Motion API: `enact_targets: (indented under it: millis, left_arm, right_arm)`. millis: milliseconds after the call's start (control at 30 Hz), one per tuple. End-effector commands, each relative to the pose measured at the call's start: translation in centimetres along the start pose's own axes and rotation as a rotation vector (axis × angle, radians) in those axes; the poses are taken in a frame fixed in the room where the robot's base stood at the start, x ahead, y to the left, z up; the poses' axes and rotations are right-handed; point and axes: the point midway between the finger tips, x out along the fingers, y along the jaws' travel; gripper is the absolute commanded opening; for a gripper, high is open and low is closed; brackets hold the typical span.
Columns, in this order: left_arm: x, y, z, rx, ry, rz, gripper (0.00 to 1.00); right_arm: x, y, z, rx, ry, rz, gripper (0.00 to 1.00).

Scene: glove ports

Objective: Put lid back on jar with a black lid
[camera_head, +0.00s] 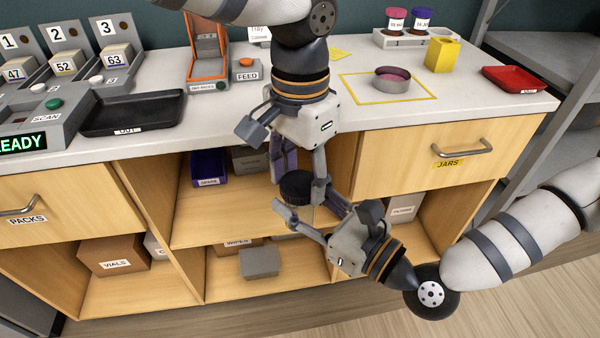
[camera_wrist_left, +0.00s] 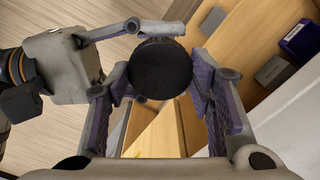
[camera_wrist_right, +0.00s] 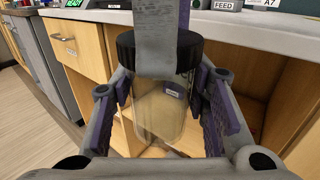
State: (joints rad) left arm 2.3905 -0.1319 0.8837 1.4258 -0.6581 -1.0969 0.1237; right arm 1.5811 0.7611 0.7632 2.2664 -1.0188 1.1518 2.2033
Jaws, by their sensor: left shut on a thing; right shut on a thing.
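The black lid (camera_head: 295,187) is between the fingers of my left gripper (camera_head: 298,182), which points down in front of the cabinet. It also shows from above in the left wrist view (camera_wrist_left: 160,68). The clear glass jar (camera_wrist_right: 158,110) is upright between the fingers of my right gripper (camera_head: 310,208), which reaches in from the right. In the right wrist view the lid (camera_wrist_right: 126,48) sits level over the jar's mouth and appears to touch it; a left finger hides part of it. Whether it is threaded cannot be told. The lid hides most of the jar in the head view.
The grippers are close together, in front of the open shelves (camera_head: 225,205). The JARS drawer (camera_head: 440,155) is shut.

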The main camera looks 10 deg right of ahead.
Motion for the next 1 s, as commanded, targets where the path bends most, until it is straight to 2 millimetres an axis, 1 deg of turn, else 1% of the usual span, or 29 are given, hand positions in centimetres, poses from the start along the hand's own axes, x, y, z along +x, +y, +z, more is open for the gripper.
enact_targets:
  millis: [33, 67, 200, 233, 267, 300, 333, 667, 767, 1000]
  left_arm:
    - [0.0, -0.1, 0.0, 0.091, 0.000, -0.002, 0.15]
    - [0.0, -0.1, 0.0, 0.142, 0.000, -0.002, 0.15]
    - [0.0, -0.1, 0.0, 0.129, 0.000, -0.002, 0.15]
    - [0.0, -0.1, 0.0, 0.128, 0.000, -0.002, 0.53]
    - [0.0, -0.1, 0.0, 0.128, 0.000, -0.002, 0.59]
    - [0.0, -0.1, 0.0, 0.127, 0.000, -0.001, 0.69]
    - [0.0, -0.1, 0.0, 0.127, 0.000, -0.001, 0.72]
    - [-0.2, -0.1, 0.0, 0.125, 0.001, -0.001, 0.72]
    - [-1.4, -0.1, -0.1, 0.124, 0.003, -0.002, 0.72]
    - [-7.2, -0.1, -0.1, 0.124, 0.005, -0.004, 0.72]
  right_arm:
    - [0.0, 0.0, 0.0, 0.000, -0.001, 0.000, 0.00]
    - [0.0, 0.0, 0.0, 0.000, -0.001, 0.000, 0.00]
    - [0.0, 0.0, 0.0, 0.000, -0.001, 0.000, 0.00]
    - [0.0, 0.0, 0.0, 0.000, -0.001, 0.000, 0.00]
    - [0.0, 0.0, 0.0, 0.000, -0.001, 0.000, 0.00]
    - [0.0, 0.0, 0.0, 0.000, -0.001, 0.000, 0.00]
    - [0.0, 0.0, 0.0, 0.000, -0.001, 0.000, 0.00]
    - [0.0, 0.0, 0.0, 0.000, -0.001, 0.000, 0.00]
    - [0.0, 0.0, 0.0, 0.000, -0.001, 0.000, 0.00]
    - [0.0, 0.0, 0.1, 0.000, -0.001, 0.000, 0.00]
